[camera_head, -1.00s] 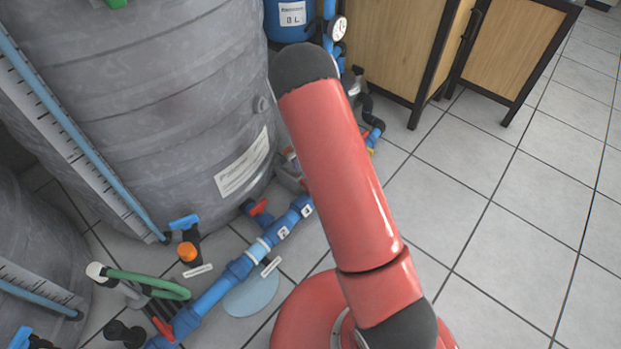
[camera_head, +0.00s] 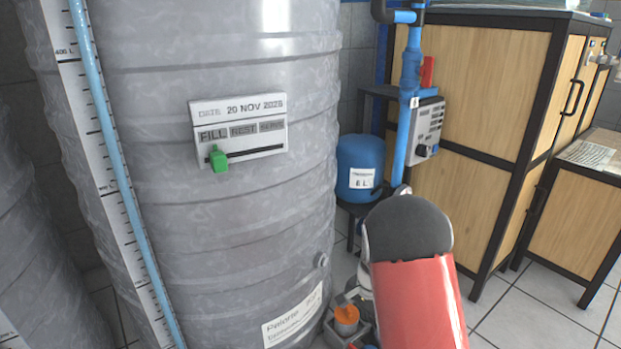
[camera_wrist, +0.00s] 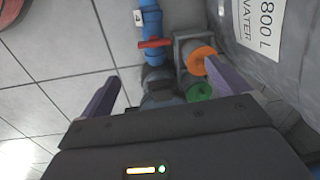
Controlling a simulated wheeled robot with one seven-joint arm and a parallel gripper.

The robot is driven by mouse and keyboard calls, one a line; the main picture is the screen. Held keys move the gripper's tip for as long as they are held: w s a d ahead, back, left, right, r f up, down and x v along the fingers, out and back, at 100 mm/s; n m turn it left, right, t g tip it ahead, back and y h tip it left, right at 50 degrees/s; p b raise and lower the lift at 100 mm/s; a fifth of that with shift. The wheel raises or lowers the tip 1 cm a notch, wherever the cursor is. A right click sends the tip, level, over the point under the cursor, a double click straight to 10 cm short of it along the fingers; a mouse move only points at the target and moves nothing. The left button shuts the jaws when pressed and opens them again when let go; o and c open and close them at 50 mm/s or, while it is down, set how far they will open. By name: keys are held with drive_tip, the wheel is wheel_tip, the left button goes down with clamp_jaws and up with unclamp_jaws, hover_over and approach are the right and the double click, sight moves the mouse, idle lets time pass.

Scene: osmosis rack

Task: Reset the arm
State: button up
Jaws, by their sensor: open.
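My gripper (camera_wrist: 170,92) shows in the wrist view with its two purple fingers spread wide apart and nothing between them. Beyond the fingers, low near the floor, are a blue pipe (camera_wrist: 152,22) with a red valve handle (camera_wrist: 155,43), an orange cap (camera_wrist: 201,60) and a green round part (camera_wrist: 200,92). I cannot tell whether a finger touches any of them. In the head view my red arm rises at the bottom right and hides its own far end, so the gripper does not show there.
A large grey tank (camera_head: 240,210) with a label board and green slider (camera_head: 218,160) fills the left. A blue vessel (camera_head: 360,160), a blue upright pipe (camera_head: 405,110) and a control box (camera_head: 427,130) stand behind my arm. Wooden cabinets (camera_head: 470,100) stand right. Tiled floor is free at lower right.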

drive_tip(key=s+r+n+t+p, duration=0.1)
drive_tip(key=s+r, duration=0.2)
drive_tip(key=r, duration=0.5)
drive_tip(key=s+r+n+y+p, duration=0.1)
drive_tip(key=s+r+n, duration=0.1)
drive_tip(key=s+r, duration=0.35)
drive_tip(key=s+r+n+t+p, duration=0.1)
drive_tip(key=s+r+p, duration=0.1)
drive_tip(key=r, duration=0.8)
drive_tip(key=s+r+n+t+p, duration=0.1)
drive_tip(key=s+r+n, duration=0.1)
drive_tip(key=s+r, duration=0.4)
drive_tip(key=s+d+r+n+t+h+p, duration=0.1)
drive_tip(key=s+r, duration=0.4)
drive_tip(key=s, duration=0.6)
drive_tip(key=n+p, duration=0.1)
drive_tip(key=n, duration=0.1)
drive_tip(key=shift+s+r+n+t+h, duration=0.3)
drive_tip(key=shift+r+t, duration=0.1)
